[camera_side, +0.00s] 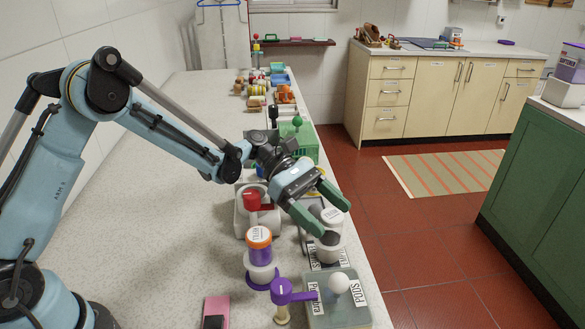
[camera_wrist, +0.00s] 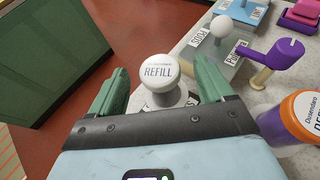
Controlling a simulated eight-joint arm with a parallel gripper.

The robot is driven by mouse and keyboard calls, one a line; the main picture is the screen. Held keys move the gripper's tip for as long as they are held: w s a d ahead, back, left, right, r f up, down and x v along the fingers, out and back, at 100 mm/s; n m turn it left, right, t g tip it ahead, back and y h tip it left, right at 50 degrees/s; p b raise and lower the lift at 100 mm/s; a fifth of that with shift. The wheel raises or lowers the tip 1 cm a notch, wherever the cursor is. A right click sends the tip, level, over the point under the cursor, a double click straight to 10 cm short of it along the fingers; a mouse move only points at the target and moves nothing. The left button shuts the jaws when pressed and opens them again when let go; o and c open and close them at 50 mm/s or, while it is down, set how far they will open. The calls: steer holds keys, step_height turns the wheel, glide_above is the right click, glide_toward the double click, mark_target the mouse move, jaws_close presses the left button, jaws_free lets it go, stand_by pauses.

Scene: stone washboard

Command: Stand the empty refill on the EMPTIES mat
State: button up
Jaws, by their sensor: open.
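The refill is a white round-topped piece with REFILL printed on its cap; it shows in the wrist view (camera_wrist: 158,72) and, partly hidden by a finger, in the side view (camera_side: 331,216). It looks upright. A white label with black letters (camera_wrist: 178,98), ending in S, lies at its foot; this may be the EMPTIES mat, mostly hidden. Whether the refill's base rests on it is hard to tell. My gripper (camera_side: 337,221) is open, its green fingers on either side of the refill, with visible gaps in the wrist view (camera_wrist: 160,66).
A purple-and-orange jar (camera_side: 259,252) stands left of the refill. In front are a purple lever (camera_side: 290,292) and a glassy PODS box (camera_side: 348,312) with a white knob (camera_side: 339,283). A pink pad (camera_side: 216,308) lies nearby. The counter's right edge drops to a red floor.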

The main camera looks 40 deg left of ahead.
steer(key=v, duration=1)
steer(key=s+d+m+t+y, duration=0.1)
steer(key=s+d+m+y, duration=0.3)
steer(key=s, duration=0.4)
steer(key=s+d+m+y, duration=0.2)
steer(key=s+d+m, duration=0.2)
steer(key=s+m, duration=0.35)
steer(key=a+r+m+t+y, duration=0.1)
steer(key=a+m+t+y, duration=0.5)
steer(key=a, duration=0.9)
steer(key=shift+w+a+r+t+y, duration=0.3)
steer(key=shift+a+r+y, duration=0.1)
steer(key=shift+y, duration=0.3)
